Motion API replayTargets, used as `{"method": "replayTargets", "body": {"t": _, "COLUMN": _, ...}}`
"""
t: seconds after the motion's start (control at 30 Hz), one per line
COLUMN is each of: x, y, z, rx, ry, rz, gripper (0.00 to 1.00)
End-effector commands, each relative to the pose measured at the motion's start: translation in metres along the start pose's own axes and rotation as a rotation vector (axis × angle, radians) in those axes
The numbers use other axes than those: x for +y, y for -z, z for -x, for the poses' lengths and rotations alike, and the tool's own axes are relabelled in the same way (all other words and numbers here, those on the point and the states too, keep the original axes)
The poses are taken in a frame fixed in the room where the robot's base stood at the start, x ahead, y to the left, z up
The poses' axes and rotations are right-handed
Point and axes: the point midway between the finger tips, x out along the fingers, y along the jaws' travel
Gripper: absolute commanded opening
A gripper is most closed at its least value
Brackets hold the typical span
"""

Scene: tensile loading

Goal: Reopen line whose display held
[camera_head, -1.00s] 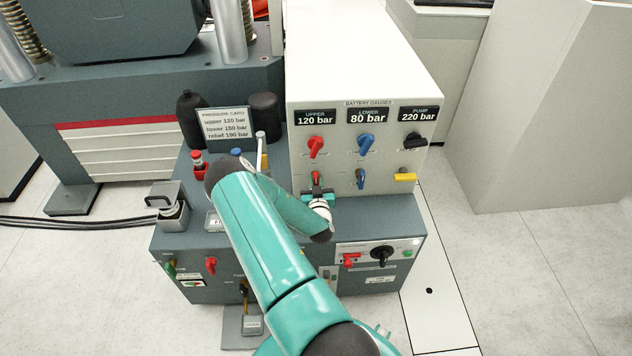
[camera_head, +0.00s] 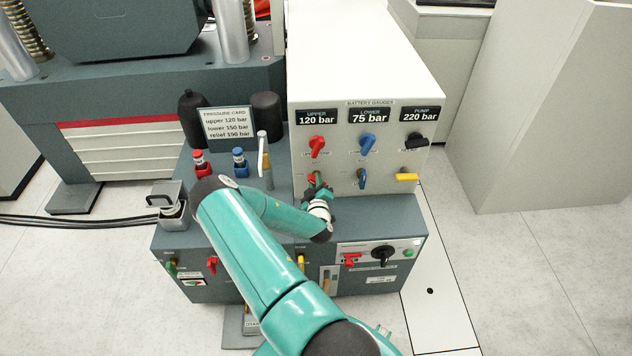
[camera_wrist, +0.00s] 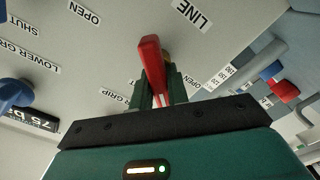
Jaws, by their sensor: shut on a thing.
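The gauge panel (camera_head: 295,160) shows an upper display (camera_head: 317,118) at 120 bar, a lower display (camera_head: 370,116) at 75 bar and a pump display (camera_head: 418,115) at 220 bar. My gripper (camera_head: 318,186) is at the small red handle below the upper red valve (camera_head: 317,146). In the wrist view the red handle (camera_wrist: 152,62) stands between my fingers (camera_wrist: 165,90), which are shut on it. A "LINE" label (camera_wrist: 192,15) and an "OPEN" label (camera_wrist: 84,12) are near it. A small blue handle (camera_head: 362,179) is below the lower blue valve (camera_head: 367,144).
The pressure card (camera_head: 226,126) reads upper 120, lower 150, relief 190 bar. A black pump knob (camera_head: 416,140) and a yellow handle (camera_head: 406,177) are at the panel's right. Red (camera_head: 199,162) and blue (camera_head: 238,160) fittings stand on the bench left of my arm.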

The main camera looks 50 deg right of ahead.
Motion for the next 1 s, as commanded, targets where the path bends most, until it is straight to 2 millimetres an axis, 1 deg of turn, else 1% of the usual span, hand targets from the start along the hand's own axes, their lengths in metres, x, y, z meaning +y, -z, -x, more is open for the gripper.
{"method": "replayTargets", "body": {"t": 0.3, "x": -0.0029, "y": 0.0002, "z": -0.0005, "rx": 0.002, "ry": 0.0, "rz": 0.301, "gripper": 0.0}}
{"method": "replayTargets", "body": {"t": 0.6, "x": -0.0047, "y": -0.0005, "z": -0.0007, "rx": 0.003, "ry": 0.001, "rz": 0.553, "gripper": 0.0}}
{"method": "replayTargets", "body": {"t": 0.8, "x": -0.0051, "y": -0.0012, "z": -0.0008, "rx": 0.001, "ry": 0.0, "rz": 0.667, "gripper": 0.0}}
{"method": "replayTargets", "body": {"t": 1.0, "x": -0.005, "y": -0.0015, "z": -0.001, "rx": 0.001, "ry": -0.001, "rz": 0.73, "gripper": 0.0}}
